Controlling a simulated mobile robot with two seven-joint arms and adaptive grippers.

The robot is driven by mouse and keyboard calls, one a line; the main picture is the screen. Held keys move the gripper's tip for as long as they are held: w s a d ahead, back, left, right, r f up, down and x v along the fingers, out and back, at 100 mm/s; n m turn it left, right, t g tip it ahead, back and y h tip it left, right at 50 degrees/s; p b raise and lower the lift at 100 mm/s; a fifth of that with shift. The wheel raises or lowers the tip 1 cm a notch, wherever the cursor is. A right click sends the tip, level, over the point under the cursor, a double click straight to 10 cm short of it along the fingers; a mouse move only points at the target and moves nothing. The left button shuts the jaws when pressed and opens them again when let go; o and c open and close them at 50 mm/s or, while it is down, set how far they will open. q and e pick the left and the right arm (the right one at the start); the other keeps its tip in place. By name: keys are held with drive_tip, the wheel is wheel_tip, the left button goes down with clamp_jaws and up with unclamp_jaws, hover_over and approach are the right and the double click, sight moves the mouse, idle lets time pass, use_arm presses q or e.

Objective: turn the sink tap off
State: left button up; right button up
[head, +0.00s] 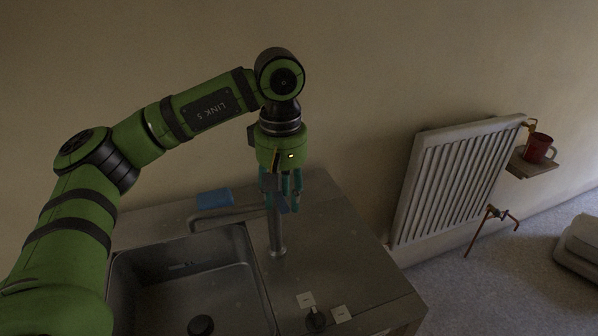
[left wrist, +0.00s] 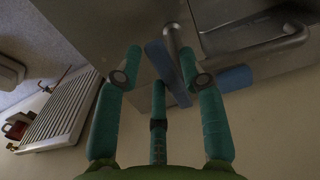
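The sink tap (head: 277,232) is a grey metal post on the worktop with a spout running left to the basin (head: 190,285). In the left wrist view the tap post (left wrist: 171,38) stands beside a long blue bar (left wrist: 160,62), which looks like its lever. My left gripper (head: 284,203) points down over the tap post and hides its top in the head view. In the left wrist view its fingers (left wrist: 160,66) are spread, with the blue bar between or just beyond them; contact cannot be told. No water stream can be made out. My right gripper is not in view.
A blue block (head: 214,199) lies behind the spout. A dark knob (head: 315,320) with two pale labels sits on the worktop's front right. A radiator (head: 455,185), a red mug (head: 538,148) on a small shelf and copper pipework (head: 492,213) are at right. The wall is close behind the sink.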

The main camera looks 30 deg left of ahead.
sight(283, 200)
use_arm(q)
wheel_tip(283, 200, up, 12)
drive_tip(key=p, duration=0.7)
drive_tip(key=shift+f, duration=0.2)
